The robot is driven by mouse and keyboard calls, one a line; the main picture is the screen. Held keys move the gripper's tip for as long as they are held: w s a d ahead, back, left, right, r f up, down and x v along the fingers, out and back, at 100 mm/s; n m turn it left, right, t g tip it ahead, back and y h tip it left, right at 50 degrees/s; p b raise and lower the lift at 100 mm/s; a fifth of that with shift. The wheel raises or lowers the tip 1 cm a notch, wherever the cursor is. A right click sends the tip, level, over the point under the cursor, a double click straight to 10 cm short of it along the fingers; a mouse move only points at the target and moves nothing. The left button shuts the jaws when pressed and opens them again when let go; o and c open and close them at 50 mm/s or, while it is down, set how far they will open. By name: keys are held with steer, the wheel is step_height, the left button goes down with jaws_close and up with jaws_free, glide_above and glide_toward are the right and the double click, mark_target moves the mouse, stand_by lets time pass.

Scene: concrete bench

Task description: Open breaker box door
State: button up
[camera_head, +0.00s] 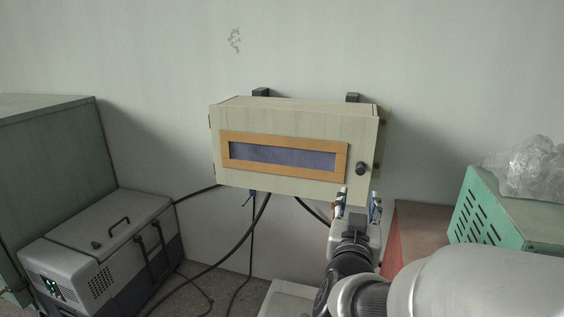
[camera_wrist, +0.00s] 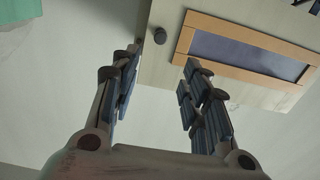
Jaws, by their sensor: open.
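The breaker box (camera_head: 290,112) is pale and hangs on the wall. Its front door (camera_head: 200,145) looks shut and has an orange-framed dark window (camera_head: 283,155). A round dark knob (camera_head: 362,168) sits at the door's right side in the head view. In the wrist view the knob (camera_wrist: 159,36) is beyond the fingertips, near the door's left edge. My gripper (camera_head: 358,200) is just below the box's lower right corner, under the knob. In the wrist view my gripper (camera_wrist: 158,75) has its fingers apart with nothing between them. No contact with the knob shows.
A grey portable cooler (camera_head: 105,240) stands at the lower left beside a green cabinet (camera_head: 50,150). Black cables (camera_head: 240,240) hang under the box. A green slotted case (camera_head: 500,215) with a clear plastic bag (camera_head: 515,170) is at the right. The wall in front of the box is clear.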

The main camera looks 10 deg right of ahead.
mark_target(360, 172)
steer(key=p+x, duration=0.3)
steer(key=x, duration=1.3)
jaws_close()
